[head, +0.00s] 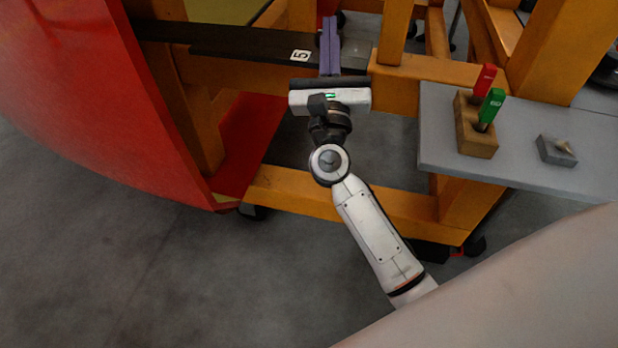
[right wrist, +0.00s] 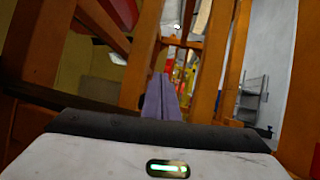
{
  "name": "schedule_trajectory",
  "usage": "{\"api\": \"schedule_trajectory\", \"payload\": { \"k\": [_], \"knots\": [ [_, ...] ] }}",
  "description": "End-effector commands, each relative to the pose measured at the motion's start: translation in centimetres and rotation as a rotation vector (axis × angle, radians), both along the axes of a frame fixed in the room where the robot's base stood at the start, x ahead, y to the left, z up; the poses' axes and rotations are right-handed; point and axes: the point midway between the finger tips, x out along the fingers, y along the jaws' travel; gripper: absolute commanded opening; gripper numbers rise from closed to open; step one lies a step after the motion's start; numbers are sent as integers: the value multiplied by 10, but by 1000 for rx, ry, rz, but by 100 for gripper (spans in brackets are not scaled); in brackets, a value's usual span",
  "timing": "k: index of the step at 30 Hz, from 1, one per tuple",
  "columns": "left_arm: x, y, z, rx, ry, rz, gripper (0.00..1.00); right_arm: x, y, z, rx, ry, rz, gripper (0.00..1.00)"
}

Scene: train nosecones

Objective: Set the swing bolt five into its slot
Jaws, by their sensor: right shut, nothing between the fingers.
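A dark bar (head: 240,51) with a white tag marked 5 lies across the orange frame in the head view. It looks like swing bolt five, but I cannot tell for certain where the bolt ends and its slot begins. My right gripper (head: 330,24) has its purple fingers close together with nothing between them. They reach away from me over or beside the right part of the bar, just right of the tag; contact is unclear. The fingers (right wrist: 160,98) also show in the right wrist view, pointing into the frame. My left gripper is out of view.
The red nosecone shell (head: 90,90) curves along the left. Orange beams (head: 395,35) surround the gripper. A grey shelf (head: 440,150) at right carries a wooden block (head: 475,140) with red and green handles, and a small grey block (head: 556,152). The floor at lower left is clear.

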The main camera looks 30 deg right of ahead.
Motion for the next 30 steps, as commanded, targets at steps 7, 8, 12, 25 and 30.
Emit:
{"api": "schedule_trajectory", "payload": {
  "k": [7, 8, 12, 25, 30],
  "knots": [
    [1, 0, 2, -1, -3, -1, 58, 2, -7, 9, -5, -12, -8, 0],
    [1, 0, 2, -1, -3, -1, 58, 2, -7, 9, -5, -12, -8, 0],
    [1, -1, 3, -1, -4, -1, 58, 2, -7, 9, -5, -12, -8, 0],
    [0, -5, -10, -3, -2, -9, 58, -39, 17, -21, -3, -5, -2, 0],
    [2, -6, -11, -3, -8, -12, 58, -57, 28, -30, -4, -4, 1, 0]
  ]
}}
